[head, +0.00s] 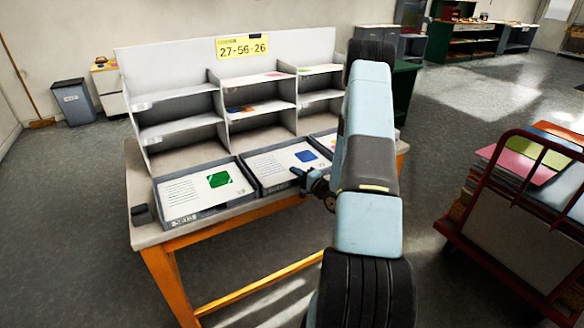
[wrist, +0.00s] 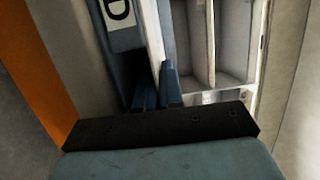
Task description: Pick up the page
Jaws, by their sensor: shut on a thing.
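A white page (head: 270,168) with lines of print and a blue patch lies in the middle grey tray (head: 268,190) on the table. My gripper (head: 299,175) is at the front right edge of this page, low over the tray's front rim. In the wrist view, my gripper's two dark fingers (wrist: 156,84) are close together, with a pale page edge (wrist: 153,35) running up from between them. They are shut on the page. The tray wall with a letter label (wrist: 118,28) is just left of the fingers. The exact contact is dark and hard to make out.
A tray with a green-patched page (head: 190,189) is at the left, and a partly hidden tray (head: 324,140) is at the right. A grey shelf unit (head: 176,92) rises behind. A small dark block (head: 142,214) sits at the table's left corner. A red cart (head: 520,215) stands right.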

